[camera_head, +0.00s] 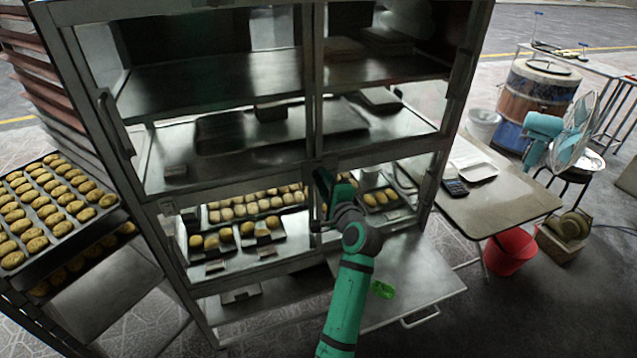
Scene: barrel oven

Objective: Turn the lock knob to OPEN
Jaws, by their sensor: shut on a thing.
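A metal cabinet (232,172) with glass fronts fills the middle of the view. My green and black arm reaches up from the bottom to its central post. My gripper (322,188) is at this post, at the upper edge of the lower section. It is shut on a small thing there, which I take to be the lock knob. The gripper hides the knob, so its markings and angle cannot be read.
Trays of buns stand inside the cabinet and on a rack (62,240) at left. A low open panel (425,290) juts out at lower right. A table (500,205), a red bucket (511,250), a fan (578,130) and a barrel oven (537,95) stand at right.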

